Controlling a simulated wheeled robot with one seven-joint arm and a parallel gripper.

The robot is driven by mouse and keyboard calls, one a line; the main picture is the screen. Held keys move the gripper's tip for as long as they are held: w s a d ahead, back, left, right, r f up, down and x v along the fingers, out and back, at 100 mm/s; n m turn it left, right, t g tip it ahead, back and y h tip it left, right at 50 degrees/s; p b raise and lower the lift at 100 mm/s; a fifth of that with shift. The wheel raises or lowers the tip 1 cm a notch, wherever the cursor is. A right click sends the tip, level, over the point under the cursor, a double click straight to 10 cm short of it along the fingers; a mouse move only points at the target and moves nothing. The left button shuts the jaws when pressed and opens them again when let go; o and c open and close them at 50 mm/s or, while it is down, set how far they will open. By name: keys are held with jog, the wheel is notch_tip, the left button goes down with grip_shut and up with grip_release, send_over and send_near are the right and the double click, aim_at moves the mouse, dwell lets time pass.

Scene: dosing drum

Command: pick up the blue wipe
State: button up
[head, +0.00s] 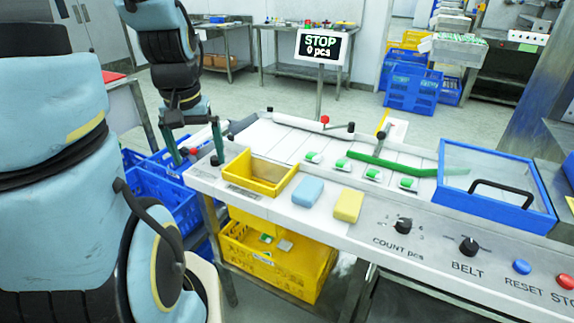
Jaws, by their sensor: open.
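The blue wipe (308,191) is a light-blue rectangular pad lying flat on the white front edge of the machine table. It sits between the yellow tray and a yellow pad (348,205). My gripper (199,160) is open and empty, fingers pointing down, near the table's left end. It is to the left of the blue wipe and apart from it, with the yellow tray (247,177) between them. The blue wipe is fully visible.
Several green-and-white pieces lie on the white belt (270,142) beside a green guide bar (385,163). A blue-framed cover with a black handle (500,187) stands right. Knobs and buttons line the front panel (430,240). A STOP display (320,46) rises behind. Crates stand below.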

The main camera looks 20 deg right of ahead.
jog(key=w+d+f+m+b, duration=0.2)
jog(key=d, duration=0.4)
jog(key=w+d+f+m+b, duration=0.1)
jog(key=w+d+f+b, duration=0.1)
jog(key=d, duration=0.3)
jog(key=m+g+b, duration=0.1)
jog(key=m+b, duration=0.2)
jog(key=b, duration=0.1)
send_over(308, 187)
notch_tip(308, 187, down, 2)
jog(key=f, duration=0.4)
jog(key=shift+s+d+f, duration=0.1)
jog(key=shift+d+f, duration=0.15)
jog(key=shift+d, duration=0.05)
jog(key=shift+a+f+p, duration=0.15)
jog(key=shift+f+p, duration=0.35)
jog(key=shift+f, duration=0.9)
jog(key=shift+a+f+p, duration=0.1)
jog(key=shift+f+p, duration=0.4)
jog(key=shift+f, duration=0.85)
jog(key=c, duration=1.3)
jog(key=shift+o, duration=0.2)
